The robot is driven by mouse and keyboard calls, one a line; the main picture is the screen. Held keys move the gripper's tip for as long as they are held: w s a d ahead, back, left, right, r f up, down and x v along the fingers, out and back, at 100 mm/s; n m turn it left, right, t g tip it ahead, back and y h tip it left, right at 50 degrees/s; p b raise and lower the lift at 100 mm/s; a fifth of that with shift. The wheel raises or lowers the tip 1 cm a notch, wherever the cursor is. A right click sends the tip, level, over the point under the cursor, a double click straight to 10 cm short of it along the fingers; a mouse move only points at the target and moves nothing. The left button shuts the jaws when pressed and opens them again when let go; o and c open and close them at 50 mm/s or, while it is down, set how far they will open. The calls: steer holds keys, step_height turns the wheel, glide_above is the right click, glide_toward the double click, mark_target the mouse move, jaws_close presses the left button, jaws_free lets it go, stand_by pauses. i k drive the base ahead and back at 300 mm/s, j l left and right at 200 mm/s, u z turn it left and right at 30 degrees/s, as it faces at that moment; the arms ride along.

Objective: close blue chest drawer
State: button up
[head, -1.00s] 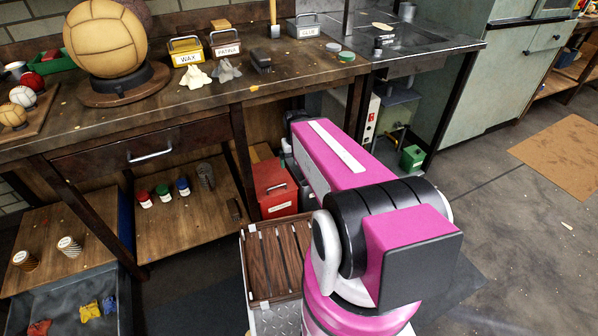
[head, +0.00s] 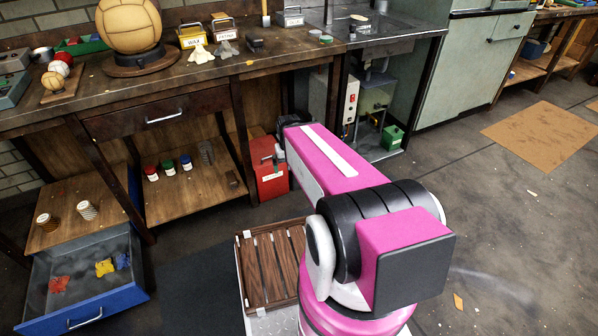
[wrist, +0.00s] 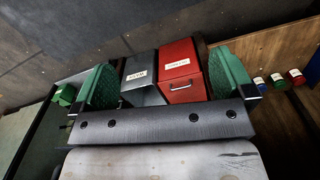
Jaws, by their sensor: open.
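The blue chest drawer (head: 118,303) stands pulled open at the lower left of the head view, under the workbench. Its blue front faces me and carries a metal handle (head: 85,319). Red, yellow and blue crumpled pieces lie inside it. My gripper (wrist: 165,82) shows in the wrist view with its two green fingers wide apart and nothing held between them. Beyond the fingers are a grey box (wrist: 141,79) and a red box (wrist: 181,72). The gripper is well to the right of the drawer. The drawer is not in the wrist view.
The workbench (head: 215,75) spans the back, with a large ball (head: 128,26) on a stand. A slatted wooden crate top (head: 270,262) is beside my arm. A dark mat (head: 200,290) lies right of the drawer. Open floor (head: 500,220) is at the right.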

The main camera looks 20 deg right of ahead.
mark_target(88, 276)
steer(key=l+u, duration=0.15)
steer(key=u, duration=0.25)
steer(key=l+u, duration=0.2)
steer(key=u, duration=0.15)
steer(key=l+u, duration=0.2)
steer(key=u, duration=0.2)
steer(key=l+u, duration=0.15)
steer(key=u, duration=0.2)
steer(key=j+u, duration=0.1)
steer(key=u, duration=0.3)
steer(key=j+u, duration=0.25)
steer(key=i+j+u, duration=0.2)
